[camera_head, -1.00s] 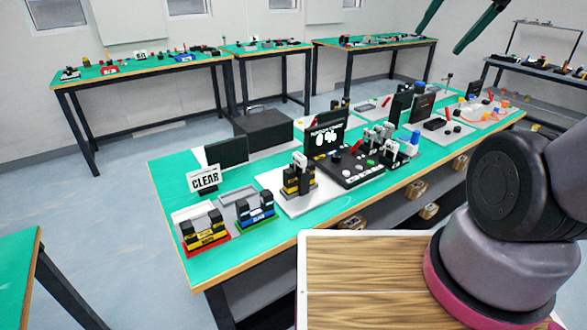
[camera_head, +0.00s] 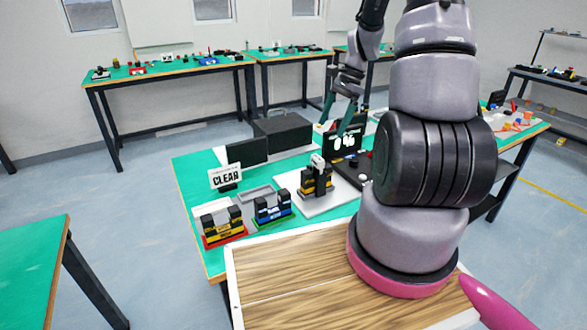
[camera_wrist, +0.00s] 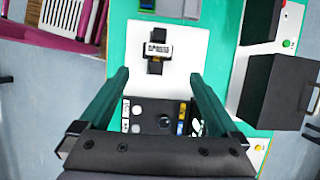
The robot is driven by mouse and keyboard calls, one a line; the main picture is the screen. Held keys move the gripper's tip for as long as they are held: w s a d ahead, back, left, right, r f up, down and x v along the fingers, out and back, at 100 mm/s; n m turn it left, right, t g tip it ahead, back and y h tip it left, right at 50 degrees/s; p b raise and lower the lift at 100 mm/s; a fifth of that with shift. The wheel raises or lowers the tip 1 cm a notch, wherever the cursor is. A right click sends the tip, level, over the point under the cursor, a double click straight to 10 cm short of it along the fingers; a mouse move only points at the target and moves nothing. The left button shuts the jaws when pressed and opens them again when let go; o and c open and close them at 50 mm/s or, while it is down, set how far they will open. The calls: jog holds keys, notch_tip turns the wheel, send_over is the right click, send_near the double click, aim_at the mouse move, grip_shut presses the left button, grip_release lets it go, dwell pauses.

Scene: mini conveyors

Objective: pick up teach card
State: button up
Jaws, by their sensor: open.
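No thing is clearly readable as the teach card, so I cannot tell which one it is. Black and yellow card-like blocks stand in a red-edged holder (camera_head: 223,234), and blue and black ones in a green-edged holder (camera_head: 272,213). A black and yellow device (camera_head: 316,184) stands on a white plate (camera_head: 330,206); it also shows from above in the wrist view (camera_wrist: 158,50). My gripper (camera_wrist: 160,76) is open and empty, its green fingers apart above the edge between the white plate and the black control panel (camera_wrist: 147,113).
A "CLEAR" sign (camera_head: 225,178) and a small screen (camera_head: 246,151) stand at the table's left. A dark box (camera_head: 283,133) lies behind; a dark box (camera_wrist: 280,90) shows right in the wrist view. A lit display (camera_head: 346,141) stands near my arm. Bare green tabletop (camera_head: 189,180) shows at left.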

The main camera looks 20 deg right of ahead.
aim_at(318, 157)
jog(key=x, duration=0.7)
jog(key=shift+w+a, duration=0.25)
jog(key=shift+s+x, duration=0.15)
jog(key=shift+x, duration=0.75)
jog(key=shift+s+x, duration=0.15)
jog(key=shift+x, duration=0.75)
jog(key=shift+s+x, duration=0.2)
jog(key=shift+x, duration=0.75)
jog(key=shift+d, duration=0.1)
grip_shut()
jog(key=shift+r, duration=0.15)
